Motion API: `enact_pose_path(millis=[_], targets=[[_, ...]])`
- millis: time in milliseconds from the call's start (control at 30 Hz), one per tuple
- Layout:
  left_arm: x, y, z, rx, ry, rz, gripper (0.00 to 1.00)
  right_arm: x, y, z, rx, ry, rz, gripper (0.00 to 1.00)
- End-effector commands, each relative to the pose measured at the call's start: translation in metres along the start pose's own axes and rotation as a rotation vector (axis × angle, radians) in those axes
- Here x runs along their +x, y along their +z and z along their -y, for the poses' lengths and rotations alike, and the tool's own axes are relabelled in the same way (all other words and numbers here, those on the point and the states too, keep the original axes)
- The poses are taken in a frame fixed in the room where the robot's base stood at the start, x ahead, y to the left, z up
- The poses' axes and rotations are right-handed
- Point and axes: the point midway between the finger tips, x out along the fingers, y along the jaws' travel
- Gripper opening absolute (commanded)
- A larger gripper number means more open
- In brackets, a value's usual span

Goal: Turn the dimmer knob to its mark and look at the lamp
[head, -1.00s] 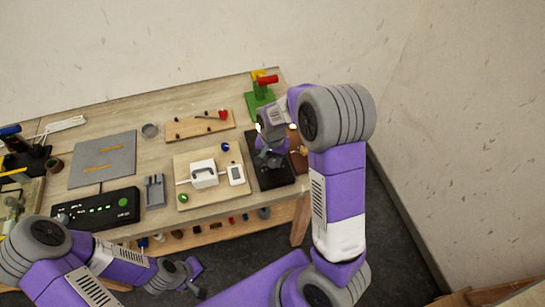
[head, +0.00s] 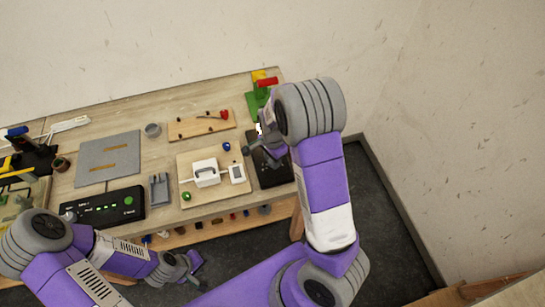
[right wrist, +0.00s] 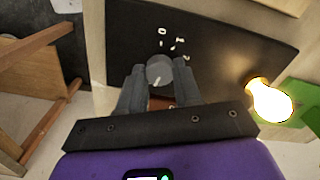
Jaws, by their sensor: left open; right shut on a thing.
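The dimmer knob (right wrist: 160,70) is a grey round knob on a black board (right wrist: 215,35), with a pale pointer line toward the bottom of the right wrist view. Small white marks (right wrist: 175,44) lie on the board beyond it. My right gripper (right wrist: 160,75) is shut on the knob, one finger on each side. The lamp bulb (right wrist: 270,100) glows bright yellow-white at the right. In the head view the board (head: 272,172) is partly covered by my right gripper (head: 252,150), and the knob is hidden. My left gripper (head: 197,270) is open and empty in front of the bench.
A wooden board with a white box (head: 206,173) lies left of the black board. A black power unit (head: 105,208) with green lights, a grey mat (head: 108,158) and a peg board (head: 200,126) share the bench. A green stand (head: 257,103) is at the back right.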

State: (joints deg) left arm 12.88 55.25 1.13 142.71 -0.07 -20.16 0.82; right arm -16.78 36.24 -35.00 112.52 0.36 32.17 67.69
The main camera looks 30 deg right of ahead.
Motion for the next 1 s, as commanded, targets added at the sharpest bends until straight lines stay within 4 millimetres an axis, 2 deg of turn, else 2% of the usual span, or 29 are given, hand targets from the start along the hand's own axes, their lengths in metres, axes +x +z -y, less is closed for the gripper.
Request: enact_pose_path(millis=[467, 500, 633, 867, 1000], targets=[[-0.0006, 0.0000, -0.0002, 0.000, 0.000, 0.000, 0.43, 0.0005, 0.0004, -0.0003, 0.015, 0.001, 0.001, 0.03], [-0.0006, 0.0000, -0.0002, 0.000, 0.000, 0.000, 0.43, 0.0005, 0.0004, -0.0003, 0.015, 0.001, 0.001, 0.39], [-0.0006, 0.0000, -0.0002, 0.000, 0.000, 0.000, 0.43, 0.0004, 0.0003, -0.0003, 0.014, 0.001, 0.001, 0.59], [-0.0006, 0.0001, -0.0003, 0.000, 0.000, 0.000, 0.43, 0.0002, 0.0002, -0.0001, 0.013, 0.000, 0.001, 0.59], [-0.0022, 0.0002, -0.0009, 0.000, 0.000, 0.000, 0.43, -0.0078, 0.0001, 0.0004, 0.012, -0.001, 0.000, 0.59]])
